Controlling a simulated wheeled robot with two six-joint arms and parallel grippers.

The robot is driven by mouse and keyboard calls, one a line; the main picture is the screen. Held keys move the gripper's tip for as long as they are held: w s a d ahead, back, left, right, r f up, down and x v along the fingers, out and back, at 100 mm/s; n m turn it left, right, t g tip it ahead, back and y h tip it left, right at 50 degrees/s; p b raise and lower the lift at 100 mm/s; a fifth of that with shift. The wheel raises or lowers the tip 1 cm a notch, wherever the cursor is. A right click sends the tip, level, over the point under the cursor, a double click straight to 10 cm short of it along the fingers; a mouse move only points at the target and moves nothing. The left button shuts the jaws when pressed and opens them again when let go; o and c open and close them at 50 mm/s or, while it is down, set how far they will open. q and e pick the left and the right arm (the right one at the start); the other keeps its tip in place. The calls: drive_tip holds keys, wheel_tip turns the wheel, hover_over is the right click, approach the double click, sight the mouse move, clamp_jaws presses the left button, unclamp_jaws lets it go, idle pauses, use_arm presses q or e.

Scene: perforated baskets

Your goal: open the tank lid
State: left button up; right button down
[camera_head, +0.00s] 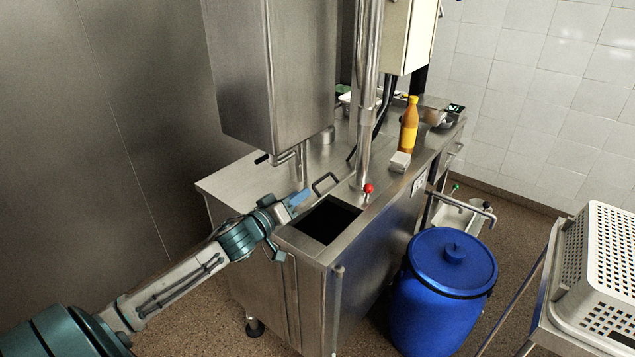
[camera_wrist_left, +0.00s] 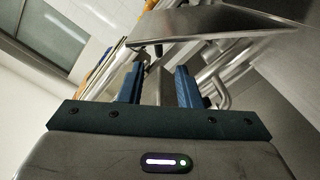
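The tank (camera_head: 328,220) shows in the head view as a dark, square opening in the steel counter top. A bent grey handle (camera_head: 325,184) stands at the back edge of this opening; I cannot clearly make out the lid plate it belongs to. My left gripper (camera_head: 300,198) is over the counter at the left of the opening, with its blue fingers pointing toward the handle's side. A bent metal rod (camera_wrist_left: 224,92) shows right of the fingers there. My right gripper is out of view.
A steel cabinet (camera_head: 275,75) hangs close above the counter, with pipes (camera_head: 300,165) below it. A vertical steel post (camera_head: 367,95) and red-knobbed lever (camera_head: 368,189) stand beside the opening. A blue barrel (camera_head: 440,310) and white perforated basket (camera_head: 605,265) are at the right.

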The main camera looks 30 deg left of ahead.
sight(318, 181)
use_arm(q)
drive_tip(key=shift+w+d+b, duration=0.2)
drive_tip(key=shift+w, duration=1.95)
drive_tip(key=shift+w+d+b, duration=0.2)
drive_tip(key=shift+w, duration=1.9)
clamp_jaws()
